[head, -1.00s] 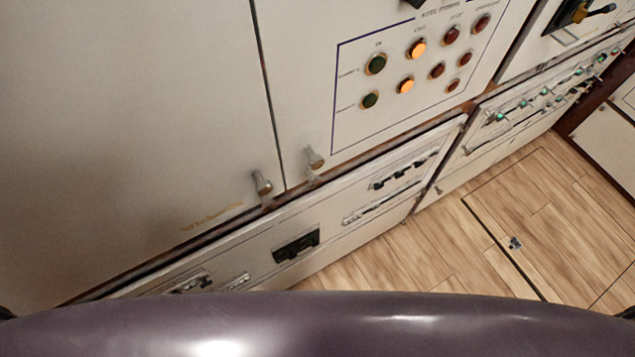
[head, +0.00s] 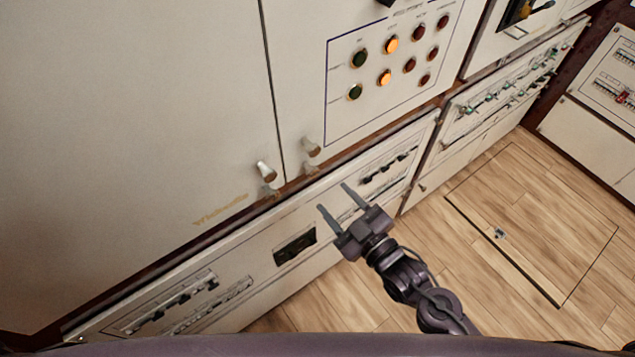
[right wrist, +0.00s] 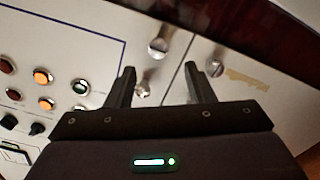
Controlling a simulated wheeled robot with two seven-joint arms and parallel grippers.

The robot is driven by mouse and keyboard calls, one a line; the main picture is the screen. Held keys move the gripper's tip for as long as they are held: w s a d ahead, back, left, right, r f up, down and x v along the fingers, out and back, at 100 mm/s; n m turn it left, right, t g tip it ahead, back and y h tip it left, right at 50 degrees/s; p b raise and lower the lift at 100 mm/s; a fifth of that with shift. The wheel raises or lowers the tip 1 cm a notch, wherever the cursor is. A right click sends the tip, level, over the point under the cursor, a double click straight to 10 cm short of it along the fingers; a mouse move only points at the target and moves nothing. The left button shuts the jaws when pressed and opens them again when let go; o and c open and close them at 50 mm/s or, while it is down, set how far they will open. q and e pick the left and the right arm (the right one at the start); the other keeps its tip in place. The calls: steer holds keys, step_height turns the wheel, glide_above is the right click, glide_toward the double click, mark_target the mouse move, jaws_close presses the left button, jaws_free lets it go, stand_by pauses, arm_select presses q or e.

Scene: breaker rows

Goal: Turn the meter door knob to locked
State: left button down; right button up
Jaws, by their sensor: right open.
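Two pale metal knobs sit low beside the seam between two cream cabinet doors: the left knob (head: 265,171) on the left door (head: 150,110) and the right knob (head: 311,147) on the right door. No readable label tells which is the meter door knob. My right gripper (head: 336,198) is open and empty, with its fingers toward the cabinet, below and right of the knobs. In the right wrist view the open fingers (right wrist: 160,68) point toward the knobs, one knob (right wrist: 158,48) showing between them and another (right wrist: 215,68) beside the right finger. My left gripper is out of view.
A panel with green, orange and red round lights (head: 392,45) is on the right door. Lower drawers with black switches and a dark recessed handle (head: 295,247) run below. Wooden floor (head: 520,220) lies open at right.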

mark_target(314, 175)
steer(key=p+x, duration=0.2)
steer(key=x, duration=0.5)
steer(key=shift+w+r, duration=0.15)
steer(key=shift+w+a, duration=0.2)
steer(key=shift+w, duration=0.1)
steer(key=shift+c, duration=0.2)
steer(key=c, duration=0.9)
steer(key=shift+c, duration=0.2)
